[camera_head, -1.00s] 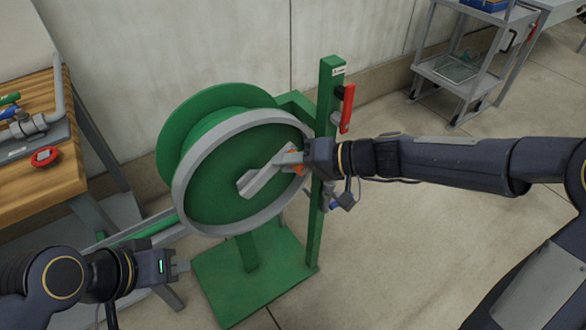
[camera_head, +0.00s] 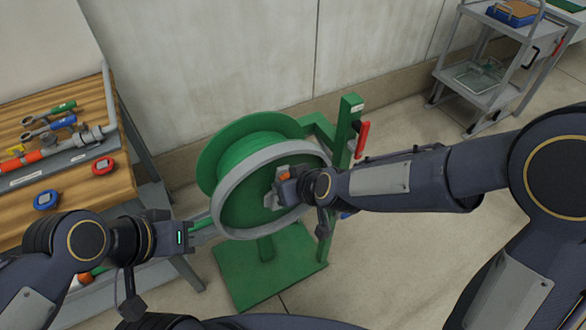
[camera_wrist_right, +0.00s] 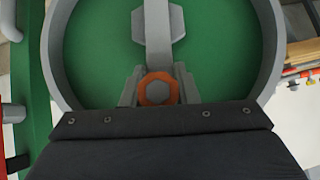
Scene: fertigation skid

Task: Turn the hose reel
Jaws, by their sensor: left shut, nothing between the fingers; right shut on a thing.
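The hose reel is a green drum (camera_head: 240,195) with a grey rim on a green stand. Its grey crank arm (camera_wrist_right: 158,25) runs from the hub to an orange knob (camera_head: 283,175). My right gripper (camera_head: 288,183) is shut on the orange knob, which shows between its fingers in the right wrist view (camera_wrist_right: 143,88). In the head view the gripper and wrist cover most of the crank. My left gripper (camera_head: 203,226) is shut and empty, in front of the reel's lower left, by the table edge.
A green post (camera_head: 347,130) with a red lever (camera_head: 361,138) stands right of the reel. A wooden bench (camera_head: 95,200) with tools and fittings is at the left. A grey cart (camera_head: 478,80) stands at the back right. The floor between the post and the cart is clear.

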